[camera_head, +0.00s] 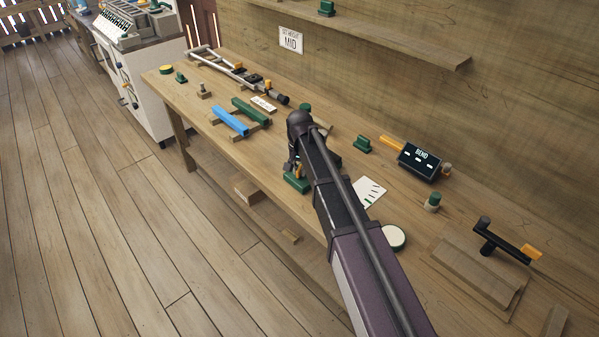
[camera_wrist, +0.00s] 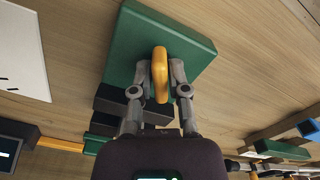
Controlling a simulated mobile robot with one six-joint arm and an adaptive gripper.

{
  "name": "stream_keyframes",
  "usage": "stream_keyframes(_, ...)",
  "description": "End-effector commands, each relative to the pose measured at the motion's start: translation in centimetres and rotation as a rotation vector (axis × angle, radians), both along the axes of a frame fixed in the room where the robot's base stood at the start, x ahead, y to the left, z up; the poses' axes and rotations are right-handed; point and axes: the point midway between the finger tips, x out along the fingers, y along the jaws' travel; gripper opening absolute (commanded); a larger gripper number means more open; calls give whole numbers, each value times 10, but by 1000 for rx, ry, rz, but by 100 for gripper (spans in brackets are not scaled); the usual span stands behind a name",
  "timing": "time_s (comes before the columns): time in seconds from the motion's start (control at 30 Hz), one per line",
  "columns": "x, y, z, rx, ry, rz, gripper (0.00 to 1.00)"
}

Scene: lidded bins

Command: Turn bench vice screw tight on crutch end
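The bench vice is a green block with dark jaw parts; in the head view its green part (camera_head: 296,184) shows at the bench's front edge, mostly hidden by my arm. In the wrist view its green body (camera_wrist: 125,45) fills the upper middle, with a yellow-orange screw handle (camera_wrist: 160,72) in front. My gripper (camera_wrist: 161,78) has one finger on each side of this handle and looks closed on it. In the head view my gripper (camera_head: 294,165) is small, just above the vice. A grey crutch (camera_head: 240,72) lies at the bench's far left, its dark end apart from the vice.
A blue bar (camera_head: 230,121) and a green bar (camera_head: 250,111) rest on supports left of the vice. A white sheet (camera_head: 369,191), a dark display box (camera_head: 419,162) and a round white disc (camera_head: 393,237) lie to the right. A shelf (camera_head: 380,30) hangs above.

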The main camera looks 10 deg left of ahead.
Motion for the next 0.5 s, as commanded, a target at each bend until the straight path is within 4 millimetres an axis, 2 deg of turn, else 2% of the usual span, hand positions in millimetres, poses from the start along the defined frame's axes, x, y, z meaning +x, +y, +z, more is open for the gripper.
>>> stream_keyframes(0.5,1,0,3,1,-2,2,46)
